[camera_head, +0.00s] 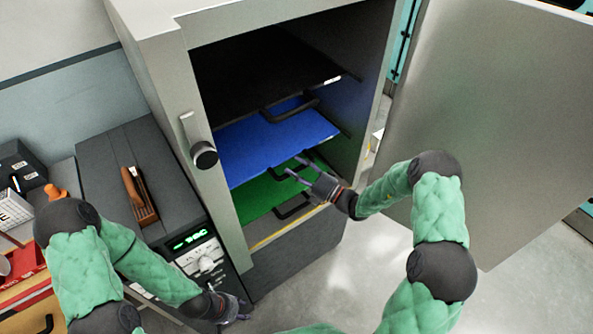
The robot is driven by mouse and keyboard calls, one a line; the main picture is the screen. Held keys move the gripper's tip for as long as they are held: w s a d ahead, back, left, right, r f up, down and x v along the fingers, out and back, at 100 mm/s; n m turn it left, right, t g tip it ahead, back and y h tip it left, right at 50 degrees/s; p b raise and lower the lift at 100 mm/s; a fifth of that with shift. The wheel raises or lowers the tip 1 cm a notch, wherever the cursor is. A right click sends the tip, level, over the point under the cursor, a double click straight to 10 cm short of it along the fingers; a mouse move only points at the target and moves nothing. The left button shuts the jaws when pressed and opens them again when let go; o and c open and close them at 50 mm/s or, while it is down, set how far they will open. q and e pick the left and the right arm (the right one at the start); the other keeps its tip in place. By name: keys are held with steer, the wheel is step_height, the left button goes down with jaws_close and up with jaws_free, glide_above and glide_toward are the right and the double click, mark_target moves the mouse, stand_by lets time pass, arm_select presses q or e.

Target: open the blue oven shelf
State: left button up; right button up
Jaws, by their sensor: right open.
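The blue oven shelf (255,147) is the middle one of three shelves inside the grey oven, with a black bar handle (291,111) along its front edge. The oven door (490,120) stands wide open to the right. My right gripper (294,168) is open and empty at the oven opening.
A black shelf (255,75) is above the blue one and a green shelf (262,196) with its own black handle is below. A dark unit with a green display (190,240) stands left of the oven. Clear floor (345,285) lies in front.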

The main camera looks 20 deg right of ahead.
jaws_close()
steer(key=s+d+p, duration=0.3)
steer(key=s, duration=0.6)
steer(key=s+d+p, duration=0.3)
steer(key=s, duration=0.6)
steer(key=s+d+p, duration=0.3)
steer(key=s+d, duration=0.1)
steer(key=s, duration=0.5)
steer(key=shift+s, duration=0.35)
jaws_free()
